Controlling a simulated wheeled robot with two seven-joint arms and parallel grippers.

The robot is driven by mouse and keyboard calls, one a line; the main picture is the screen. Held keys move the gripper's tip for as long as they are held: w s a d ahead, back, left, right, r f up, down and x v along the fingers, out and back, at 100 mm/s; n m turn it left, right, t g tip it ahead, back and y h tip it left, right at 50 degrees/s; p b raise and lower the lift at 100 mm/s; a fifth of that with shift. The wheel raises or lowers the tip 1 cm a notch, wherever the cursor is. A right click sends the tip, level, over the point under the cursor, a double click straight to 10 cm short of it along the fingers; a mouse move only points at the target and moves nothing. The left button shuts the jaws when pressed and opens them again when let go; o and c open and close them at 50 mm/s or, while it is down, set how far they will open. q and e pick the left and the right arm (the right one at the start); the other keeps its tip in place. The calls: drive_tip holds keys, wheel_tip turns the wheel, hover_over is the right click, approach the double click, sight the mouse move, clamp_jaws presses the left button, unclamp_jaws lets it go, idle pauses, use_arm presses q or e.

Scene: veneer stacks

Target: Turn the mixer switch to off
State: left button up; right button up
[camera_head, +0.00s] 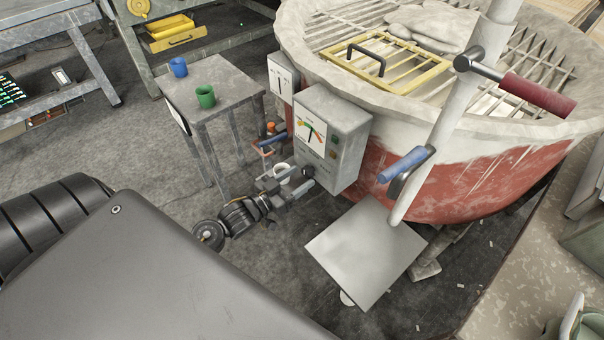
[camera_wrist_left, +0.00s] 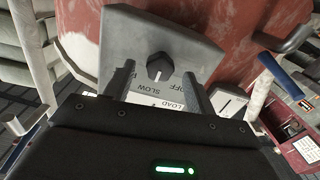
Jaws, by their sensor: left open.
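The mixer's grey control box (camera_head: 332,140) hangs on the side of the red and white mixer tub (camera_head: 450,185). In the left wrist view its black switch knob (camera_wrist_left: 160,67) shows on the panel, with a pale mark on its lower side. Upside-down lettering beside it reads OFF, SLOW and LOAD; the mark seems to face SLOW, but the exact setting is hard to tell. My left gripper (camera_head: 297,178) is open in front of the box's lower part. In the wrist view its fingers (camera_wrist_left: 157,84) stand apart, either side of the knob's line and short of it. My right gripper is not in view.
A yellow grate (camera_head: 388,62) with a handle tops the tub. A pole with a blue-handled lever (camera_head: 403,164) and a grey plate (camera_head: 366,250) stand right of the box. A small table (camera_head: 225,85) with green and blue cups stands left.

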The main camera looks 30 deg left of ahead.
use_arm(q)
drive_tip(key=shift+x, duration=0.8)
drive_tip(key=shift+w, duration=0.15)
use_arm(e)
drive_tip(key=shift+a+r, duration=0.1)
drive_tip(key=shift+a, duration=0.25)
use_arm(q)
drive_tip(key=c, duration=1)
drive_tip(key=shift+o, duration=0.2)
drive_tip(key=shift+r+n+p, duration=0.15)
drive_tip(key=shift+n+p, duration=0.35)
drive_tip(key=shift+p, duration=0.25)
drive_tip(key=shift+n+p, duration=1.1)
drive_tip(key=n+p, duration=0.2)
drive_tip(key=n, duration=0.1)
drive_tip(key=shift+d, duration=0.1)
drive_tip(key=shift+n+p, duration=1.1)
drive_tip(key=shift+n, duration=0.3)
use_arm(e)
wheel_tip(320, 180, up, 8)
